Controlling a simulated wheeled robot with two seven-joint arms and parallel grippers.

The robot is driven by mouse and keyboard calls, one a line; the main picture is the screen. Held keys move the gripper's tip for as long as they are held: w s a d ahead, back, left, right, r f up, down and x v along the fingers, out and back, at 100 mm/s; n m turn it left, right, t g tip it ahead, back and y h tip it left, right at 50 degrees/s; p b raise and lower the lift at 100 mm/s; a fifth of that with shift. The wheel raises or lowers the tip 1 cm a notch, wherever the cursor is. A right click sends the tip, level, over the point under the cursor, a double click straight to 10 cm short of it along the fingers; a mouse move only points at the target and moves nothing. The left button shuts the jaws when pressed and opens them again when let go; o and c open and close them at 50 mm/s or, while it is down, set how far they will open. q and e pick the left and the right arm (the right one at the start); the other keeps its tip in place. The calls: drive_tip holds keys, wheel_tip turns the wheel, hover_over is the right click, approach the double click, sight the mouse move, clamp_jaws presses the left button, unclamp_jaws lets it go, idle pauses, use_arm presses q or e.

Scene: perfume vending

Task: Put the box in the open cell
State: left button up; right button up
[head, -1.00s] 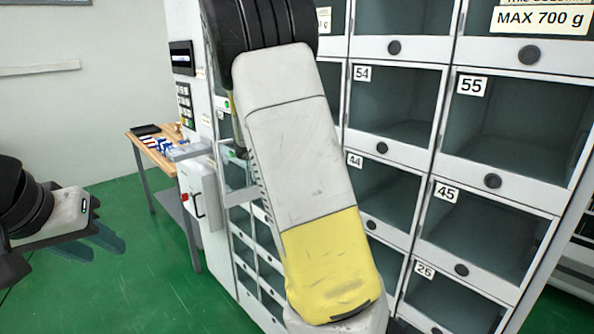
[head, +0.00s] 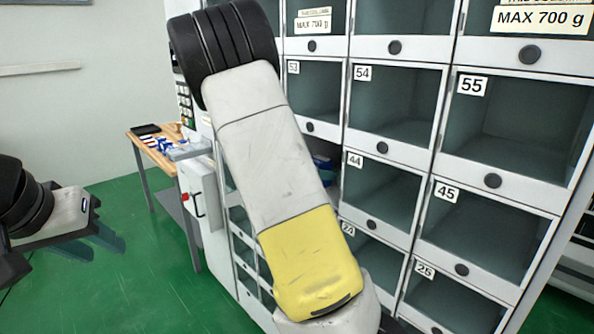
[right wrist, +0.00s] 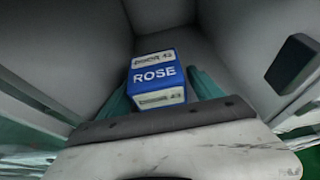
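The box (right wrist: 156,77) is blue and white with the word ROSE on its face. In the right wrist view it sits between the two teal fingers of my right gripper (right wrist: 160,88), which look closed against its sides. Grey walls surround the box inside the open cell (right wrist: 215,45). In the head view my right arm hides the right gripper and most of this cell; a bit of blue (head: 323,163) shows beside the arm, left of cell 44. My left gripper (head: 92,243) is open and empty, low at the left.
The locker wall has several closed clear-fronted cells with round knobs, among them cell 54 (head: 395,105), cell 55 (head: 520,125) and cell 45 (head: 485,225). A wooden table (head: 155,155) with small items stands at the back left. Green floor (head: 130,290) is open at left.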

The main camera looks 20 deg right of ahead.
drive_tip(key=shift+r, duration=0.1)
drive_tip(key=shift+a+r, duration=0.15)
drive_tip(key=shift+a, duration=0.2)
drive_tip(key=v, duration=1.1)
drive_tip(key=s+f+m+g+y, duration=0.3)
drive_tip(key=s+f+m+y, duration=0.2)
drive_tip(key=s+m+y, duration=0.5)
drive_tip(key=s+a+r+m+t+y, duration=0.2)
drive_tip(key=s+a+r+m, duration=0.2)
drive_tip(key=s+a+m, duration=0.1)
drive_tip(key=s+a+r+m+t+y, duration=0.2)
drive_tip(key=s+a+r+m, duration=0.2)
drive_tip(key=s, duration=0.5)
drive_tip(key=a+m, duration=0.1)
drive_tip(key=m, duration=0.1)
drive_tip(key=shift+a+m+y, duration=0.3)
drive_tip(key=shift+a+m, duration=0.05)
drive_tip(key=shift+m, duration=0.05)
